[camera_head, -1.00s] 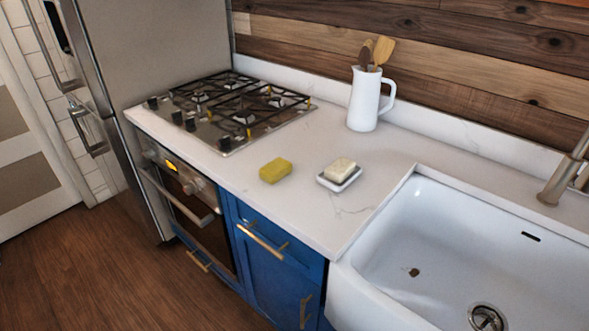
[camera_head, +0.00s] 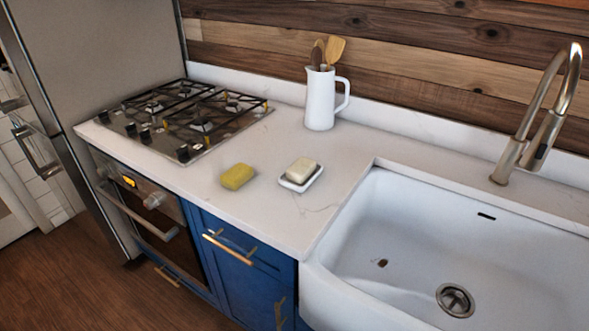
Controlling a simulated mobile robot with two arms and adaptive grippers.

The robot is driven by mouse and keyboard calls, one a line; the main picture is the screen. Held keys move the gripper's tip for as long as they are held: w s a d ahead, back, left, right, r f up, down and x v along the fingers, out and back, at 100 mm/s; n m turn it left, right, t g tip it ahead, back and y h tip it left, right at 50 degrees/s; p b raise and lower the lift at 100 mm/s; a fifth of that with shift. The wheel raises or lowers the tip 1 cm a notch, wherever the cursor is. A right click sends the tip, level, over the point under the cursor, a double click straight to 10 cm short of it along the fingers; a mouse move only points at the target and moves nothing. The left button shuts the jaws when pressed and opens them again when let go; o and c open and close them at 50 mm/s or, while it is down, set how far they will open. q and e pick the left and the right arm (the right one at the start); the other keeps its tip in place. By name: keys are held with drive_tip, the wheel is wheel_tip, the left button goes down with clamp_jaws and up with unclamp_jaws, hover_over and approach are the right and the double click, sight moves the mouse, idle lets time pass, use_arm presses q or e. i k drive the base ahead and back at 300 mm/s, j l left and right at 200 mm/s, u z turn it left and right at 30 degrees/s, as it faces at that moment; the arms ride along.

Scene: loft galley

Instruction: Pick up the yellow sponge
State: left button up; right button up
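The yellow sponge (camera_head: 238,176) lies flat on the white countertop (camera_head: 255,215), near its front edge. It sits between the gas cooktop and a small white soap dish. Nothing covers it. Neither of my grippers shows in the head view.
The soap dish (camera_head: 301,181) with a pale bar of soap (camera_head: 301,169) stands just right of the sponge. The cooktop (camera_head: 185,112) is to the left. A white pitcher (camera_head: 320,100) with wooden utensils stands behind. A white sink (camera_head: 430,240) with a tall faucet (camera_head: 540,120) is at right.

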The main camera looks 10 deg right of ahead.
sight(238, 174)
drive_tip(key=j+z, duration=0.15)
drive_tip(key=z, duration=0.8)
drive_tip(key=j+z, duration=0.35)
drive_tip(key=j, duration=0.15)
drive_tip(key=j+z, duration=0.3)
drive_tip(key=j, duration=0.2)
drive_tip(key=k+j+z, duration=0.15)
drive_tip(key=j+z, duration=0.2)
drive_tip(key=j, duration=0.15)
